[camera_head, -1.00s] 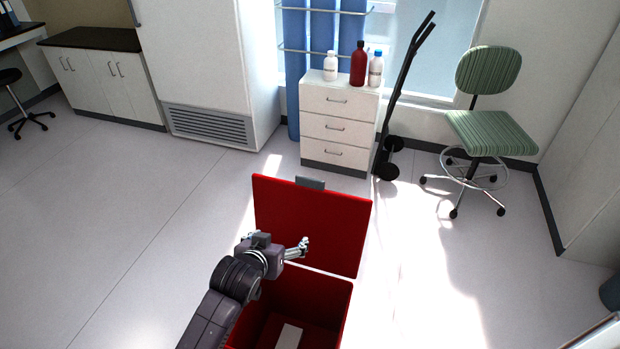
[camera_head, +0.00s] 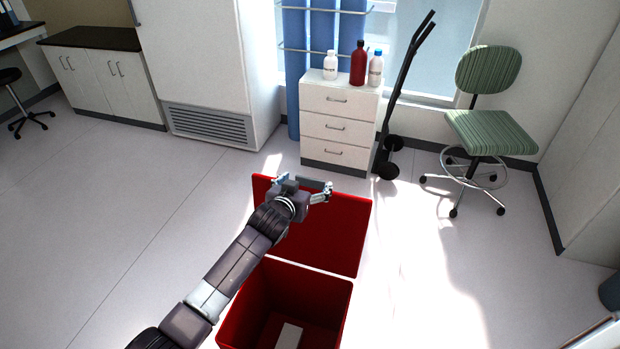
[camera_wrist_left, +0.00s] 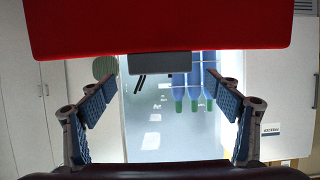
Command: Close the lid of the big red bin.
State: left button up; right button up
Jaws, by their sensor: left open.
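The big red bin (camera_head: 237,318) stands on the floor at the bottom of the head view. Its red lid (camera_head: 340,235) is open and raised at the far side, with a grey tab (camera_head: 318,184) on its top edge. The lid (camera_wrist_left: 160,25) fills the top of the left wrist view, with the grey tab (camera_wrist_left: 160,63) at its edge. My left gripper (camera_head: 306,188) is at the lid's top edge by the tab. Its fingers are spread wide in the wrist view (camera_wrist_left: 160,85), one on each side of the tab, with gaps between. My right gripper is not in view.
A white drawer unit (camera_head: 338,128) with bottles on top stands behind the lid. A hand truck (camera_head: 388,150) and a green chair (camera_head: 490,130) stand to the right. The floor left of the bin is clear. A pale flat item (camera_head: 289,336) lies inside the bin.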

aim_at(310, 179)
pick_arm(q)
jog(key=shift+x, duration=1.9)
jog(key=shift+c, duration=0.5)
jog(key=c, duration=1.6)
jog(key=shift+a+f, duration=0.1)
jog(key=shift+c, duration=0.2)
jog(key=shift+s, duration=0.15)
jog(key=s+a+f+t+b, duration=0.1)
jog(key=s+a+t+b, duration=0.1)
jog(key=s, duration=0.5)
jog(key=s+a+f+t+h+b, duration=0.1)
jog(key=s+a+t+b, duration=0.1)
jog(key=s+a+b, duration=0.2)
jog(key=s+a+f+t+h+b, duration=0.1)
jog(key=s+b, duration=0.3)
jog(key=s, duration=0.6)
jog(key=shift+a+f+t, duration=0.25)
jog(key=shift+a+t, duration=0.45)
jog(key=shift+a, duration=0.2)
jog(key=shift+h, duration=0.3)
